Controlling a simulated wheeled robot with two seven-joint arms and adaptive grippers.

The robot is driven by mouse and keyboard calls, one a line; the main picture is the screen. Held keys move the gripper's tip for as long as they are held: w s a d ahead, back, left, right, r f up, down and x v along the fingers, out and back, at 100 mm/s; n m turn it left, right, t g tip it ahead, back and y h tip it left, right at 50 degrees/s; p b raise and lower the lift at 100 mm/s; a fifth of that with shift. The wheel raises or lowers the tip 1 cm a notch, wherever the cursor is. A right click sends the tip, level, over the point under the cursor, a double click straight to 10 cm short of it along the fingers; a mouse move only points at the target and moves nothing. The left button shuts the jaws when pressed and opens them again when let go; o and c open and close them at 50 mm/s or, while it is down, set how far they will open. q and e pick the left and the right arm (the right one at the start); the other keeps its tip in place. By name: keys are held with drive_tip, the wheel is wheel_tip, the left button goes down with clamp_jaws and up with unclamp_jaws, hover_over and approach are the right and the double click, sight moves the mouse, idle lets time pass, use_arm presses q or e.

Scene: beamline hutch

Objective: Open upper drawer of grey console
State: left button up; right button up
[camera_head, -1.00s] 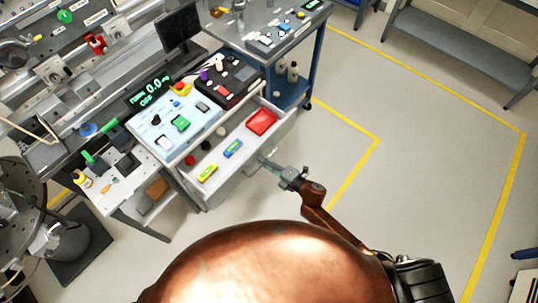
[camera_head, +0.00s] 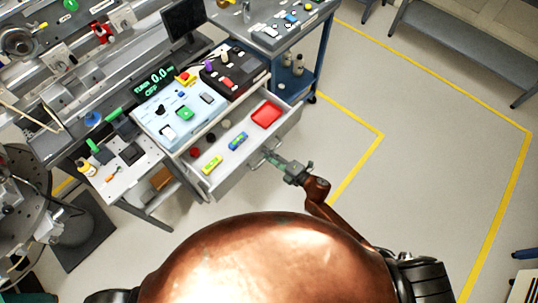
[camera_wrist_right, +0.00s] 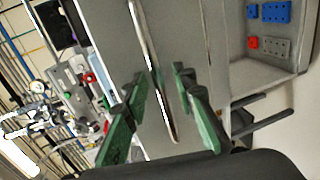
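The grey console (camera_head: 165,130) stands left of centre in the head view, with a lit display and buttons on its sloped top. Its upper drawer (camera_head: 232,178) is pulled well out, and its inside shows. My right gripper (camera_head: 271,157) is at the outer face of the drawer front. In the right wrist view, a long thin metal handle bar (camera_wrist_right: 152,65) runs between the green fingers of my right gripper (camera_wrist_right: 158,82). The fingers are apart, with visible gaps beside the bar; I cannot tell whether either touches it. My left gripper is out of view.
The drawer holds a red tray (camera_head: 266,114), a blue item (camera_head: 238,141), a yellow-green item (camera_head: 212,164) and small round pieces. A blue cart (camera_head: 322,55) stands behind right. The floor on the right, marked with yellow tape, is mostly clear.

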drive_tip(key=shift+s, duration=0.1)
drive_tip(key=v, duration=1.1)
drive_tip(key=shift+s+d, duration=0.3)
drive_tip(key=s+d+f+m+h, duration=0.1)
drive_tip(key=d+f+m+h, duration=0.25)
drive_tip(key=d+f, duration=0.4)
drive_tip(key=s+d+f+m+h, duration=0.15)
drive_tip(key=d+f+m, duration=0.3)
drive_tip(key=f, duration=0.55)
drive_tip(key=s+d+f+m+g+h, duration=0.25)
drive_tip(key=s+d+f, duration=0.2)
drive_tip(key=f, duration=0.25)
drive_tip(key=s+d+f+m+g+h, duration=0.1)
drive_tip(key=s+d+f+m+h, duration=0.1)
drive_tip(key=s+d+f+m, duration=0.25)
drive_tip(key=s+d+f+m+g+h, duration=0.1)
drive_tip(key=s+f+m, duration=0.1)
drive_tip(key=s+f, duration=0.45)
drive_tip(key=s+d+f+m+g, duration=0.1)
drive_tip(key=s+f+m+g, duration=0.15)
drive_tip(key=s+f, duration=0.4)
drive_tip(key=s+a+f+m+g, duration=0.1)
drive_tip(key=s+f+m+g, duration=0.1)
drive_tip(key=s, duration=0.9)
drive_tip(key=s+a+f+m+g, duration=0.1)
drive_tip(key=s+f+m+g, duration=0.1)
drive_tip(key=s, duration=1)
drive_tip(key=shift+s+f+m, duration=0.3)
drive_tip(key=shift+f+m, duration=0.15)
drive_tip(key=shift+m, duration=0.4)
